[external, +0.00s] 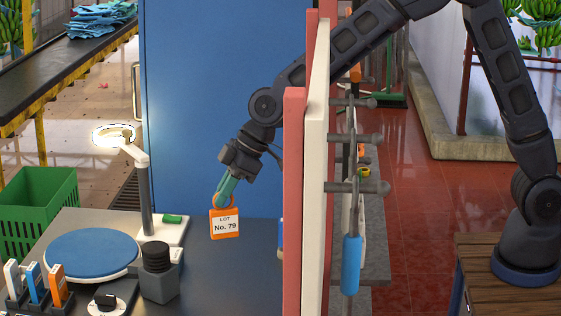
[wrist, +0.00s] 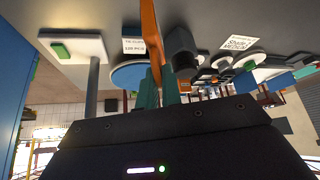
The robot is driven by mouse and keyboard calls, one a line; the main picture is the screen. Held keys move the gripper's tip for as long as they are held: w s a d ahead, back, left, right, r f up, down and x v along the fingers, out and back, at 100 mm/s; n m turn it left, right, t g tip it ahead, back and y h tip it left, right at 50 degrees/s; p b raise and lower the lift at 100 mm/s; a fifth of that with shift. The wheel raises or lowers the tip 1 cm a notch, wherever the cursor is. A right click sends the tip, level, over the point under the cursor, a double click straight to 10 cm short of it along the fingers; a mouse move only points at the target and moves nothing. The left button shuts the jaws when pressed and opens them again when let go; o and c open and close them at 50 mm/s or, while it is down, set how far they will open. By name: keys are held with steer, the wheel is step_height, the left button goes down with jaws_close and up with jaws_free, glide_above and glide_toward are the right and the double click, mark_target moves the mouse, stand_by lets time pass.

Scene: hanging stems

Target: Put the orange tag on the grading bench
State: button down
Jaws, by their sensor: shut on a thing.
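The orange tag (external: 225,232) has a white label reading "LOT No. 79" and a ring at its top. My gripper (external: 225,190), with teal fingers, is shut on the ring, and the tag hangs upright below it. In the wrist view the tag (wrist: 151,35) shows edge-on between the fingers of my gripper (wrist: 158,92). The grading bench (external: 225,275) is the dark grey surface under and around the tag. The tag looks above the bench; I cannot tell the exact gap.
A white-based lamp (external: 147,195), a blue round pad (external: 92,252), a dark block (external: 158,285) and a rack of coloured tags (external: 38,292) stand left on the bench. A red-and-white upright panel (external: 305,190) with pegs stands right, my arm reaching past it. Bench right of the block looks clear.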

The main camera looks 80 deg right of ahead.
mark_target(223, 237)
step_height(223, 237, down, 10)
steer(key=shift+r, duration=0.15)
stand_by(0.4)
steer(key=c, duration=1.6)
jaws_free()
